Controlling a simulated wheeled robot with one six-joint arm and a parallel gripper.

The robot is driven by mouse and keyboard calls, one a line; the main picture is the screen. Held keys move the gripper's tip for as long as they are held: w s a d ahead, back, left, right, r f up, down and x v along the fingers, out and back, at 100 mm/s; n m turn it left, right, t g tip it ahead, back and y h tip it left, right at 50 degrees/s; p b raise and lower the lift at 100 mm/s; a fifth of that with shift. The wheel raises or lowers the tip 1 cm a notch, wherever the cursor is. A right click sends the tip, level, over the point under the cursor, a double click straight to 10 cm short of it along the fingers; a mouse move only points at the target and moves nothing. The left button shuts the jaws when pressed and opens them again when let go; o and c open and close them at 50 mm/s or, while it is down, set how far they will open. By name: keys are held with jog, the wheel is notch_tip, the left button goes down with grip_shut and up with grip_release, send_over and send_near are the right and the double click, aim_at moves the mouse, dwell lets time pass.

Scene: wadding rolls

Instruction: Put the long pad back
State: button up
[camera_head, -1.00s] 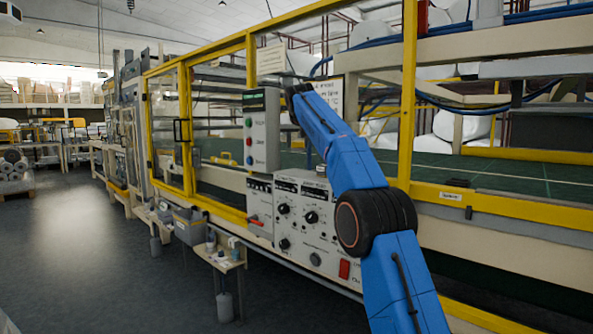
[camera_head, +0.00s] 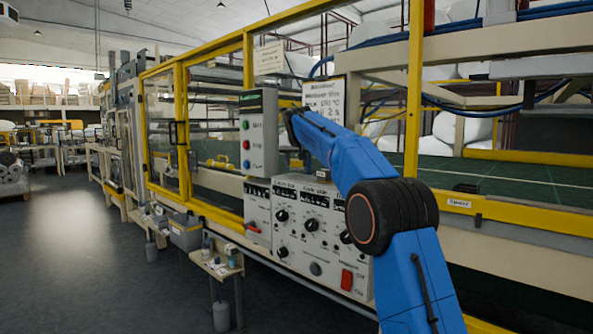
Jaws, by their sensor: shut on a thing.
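My blue arm (camera_head: 352,168) reaches up from the bottom right of the head view. Its dark far end is in front of the machine, just right of the grey button panel. The fingers of my gripper are hidden beyond this end, so I cannot see what they hold. I cannot make out a long pad anywhere in the view.
A long machine with a yellow frame (camera_head: 182,140) and glazed doors fills the middle and right. A grey button panel (camera_head: 258,130) and a white control box (camera_head: 318,228) stand close to my arm. A small side table (camera_head: 218,264) carries bottles. Open dark floor (camera_head: 70,260) lies left.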

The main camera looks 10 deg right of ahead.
aim_at(297, 168)
jog(key=shift+f, duration=1.6)
jog(key=o, duration=1)
jog(key=shift+o, duration=0.2)
jog(key=v, duration=1.2)
jog(key=shift+s, duration=0.1)
